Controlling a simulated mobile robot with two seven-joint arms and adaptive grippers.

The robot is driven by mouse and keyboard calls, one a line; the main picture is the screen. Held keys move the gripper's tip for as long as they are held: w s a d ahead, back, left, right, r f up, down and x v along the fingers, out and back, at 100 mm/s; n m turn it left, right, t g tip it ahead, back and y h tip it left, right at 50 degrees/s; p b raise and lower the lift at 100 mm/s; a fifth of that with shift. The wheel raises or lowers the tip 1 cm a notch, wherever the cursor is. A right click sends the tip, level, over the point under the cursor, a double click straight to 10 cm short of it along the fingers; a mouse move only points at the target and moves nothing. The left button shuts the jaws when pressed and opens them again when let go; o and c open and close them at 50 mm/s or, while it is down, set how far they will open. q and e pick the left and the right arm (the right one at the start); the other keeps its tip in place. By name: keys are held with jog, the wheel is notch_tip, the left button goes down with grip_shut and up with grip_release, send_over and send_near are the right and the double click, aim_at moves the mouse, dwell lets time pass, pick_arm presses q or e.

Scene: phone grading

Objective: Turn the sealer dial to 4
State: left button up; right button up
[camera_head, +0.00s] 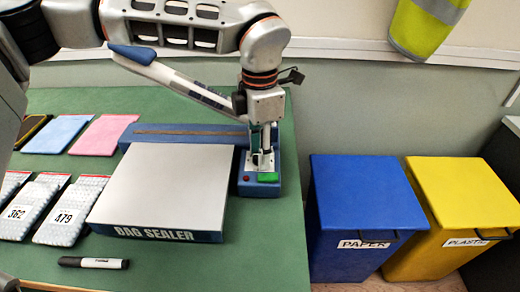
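The bag sealer (160,185) stands on the green table, with a pale grey top, a blue body and "BAG SEALER" on its front edge. My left gripper (262,160) points straight down over this section, just behind the display. The dial is hidden by the fingers, and its setting cannot be read. The fingers look close together; I cannot tell whether they hold the dial. My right gripper is not in view.
Bubble-wrap pouches numbered 362 (20,212) and 479 (68,215) lie left of the sealer. Blue (70,127) and pink (103,133) pouches lie behind them. A marker (94,263) lies in front. Blue paper (355,195) and yellow plastic (460,190) bins stand right of the table.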

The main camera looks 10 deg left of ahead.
pick_arm(q)
jog(key=c, duration=0.8)
